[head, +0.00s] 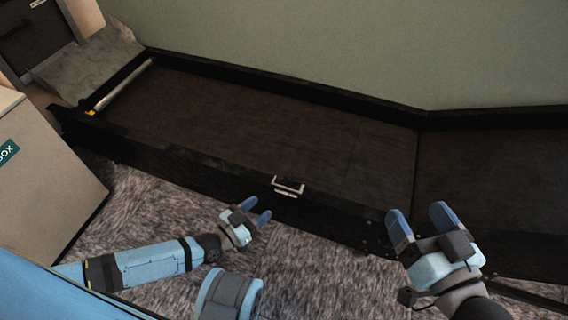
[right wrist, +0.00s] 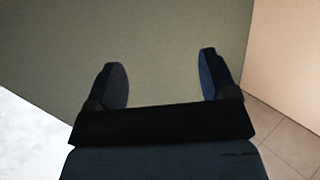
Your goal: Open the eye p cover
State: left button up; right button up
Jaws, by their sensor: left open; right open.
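In the head view a small box with a pale bracket-like frame, likely the eye p cover (head: 289,186), sits on the near rail of the dark conveyor (head: 250,125). I cannot tell whether it is open or shut. My left gripper (head: 257,210) is open and empty, below and left of this box, apart from it. My right gripper (head: 418,215) is open and empty, to the right of the box at the near rail. In the right wrist view its two fingers (right wrist: 163,80) are spread with nothing between them.
A large beige box (head: 45,190) stands at the left. A metal roller (head: 125,85) and a grey sloped plate (head: 90,60) are at the conveyor's far left end. A green wall (head: 370,50) runs behind. The conveyor bed is bare.

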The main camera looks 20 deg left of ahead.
pick_arm(q)
jog(key=w+a+f, duration=0.1)
jog(key=y+b, duration=0.1)
jog(key=b, duration=0.2)
send_near(285, 181)
jog(key=x, duration=0.4)
jog(key=shift+n+t, duration=0.3)
jog(key=b+x, duration=0.2)
jog(key=x, duration=0.4)
jog(key=shift+w+d+f, duration=0.1)
jog(key=shift+w+d, duration=0.05)
jog(key=shift+w, duration=0.05)
jog(key=shift+w+d, duration=0.2)
jog(key=shift+w, duration=0.2)
pick_arm(e)
jog(key=n, duration=0.1)
jog(key=w+d+n+t, duration=0.1)
jog(key=w+r+n+y, duration=0.1)
jog(key=shift+w+d+n+t, duration=0.2)
jog(key=shift+w+n+t, duration=0.05)
jog(key=shift+n+t, duration=0.05)
